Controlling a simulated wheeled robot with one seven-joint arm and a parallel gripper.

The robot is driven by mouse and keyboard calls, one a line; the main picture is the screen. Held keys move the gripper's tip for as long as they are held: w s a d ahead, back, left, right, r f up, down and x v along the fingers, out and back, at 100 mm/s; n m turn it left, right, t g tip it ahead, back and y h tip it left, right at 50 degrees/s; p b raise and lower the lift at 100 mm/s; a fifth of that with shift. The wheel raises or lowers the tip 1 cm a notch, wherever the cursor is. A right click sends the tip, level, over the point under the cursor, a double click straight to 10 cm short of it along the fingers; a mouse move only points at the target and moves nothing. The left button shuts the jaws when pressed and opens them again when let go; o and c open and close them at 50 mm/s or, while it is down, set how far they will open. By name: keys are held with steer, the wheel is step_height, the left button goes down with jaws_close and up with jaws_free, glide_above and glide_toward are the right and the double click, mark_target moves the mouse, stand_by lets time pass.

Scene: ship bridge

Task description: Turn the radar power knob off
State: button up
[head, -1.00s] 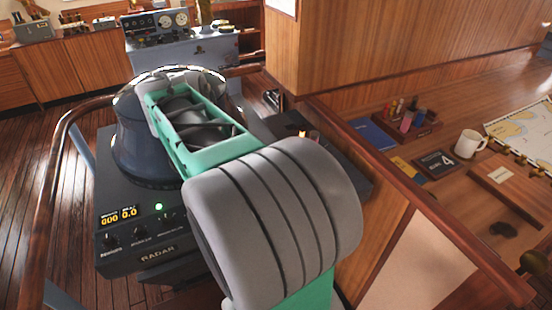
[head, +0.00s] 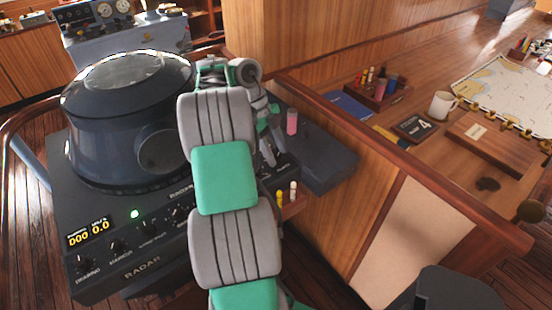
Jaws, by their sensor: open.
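The radar console (head: 144,270) stands at the left in the head view, with a round dark hood on top. A green lamp (head: 134,214) is lit on its front panel, and its yellow display (head: 88,233) shows digits. Several small black knobs (head: 115,246) run along the panel. Their labels are too small to read surely, so I cannot tell which is the power knob; my arm hides part of the panel's right side. My gripper (head: 272,158) is open, pointing down over the console's right end. I see nothing between its fingers, and contact with the panel cannot be told.
A small ledge with yellow and white pieces (head: 286,193) sits just below my gripper. A wooden rail (head: 390,150) and partition run along the right.

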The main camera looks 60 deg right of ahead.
steer(key=shift+s, duration=0.1)
jaws_close()
stand_by(0.5)
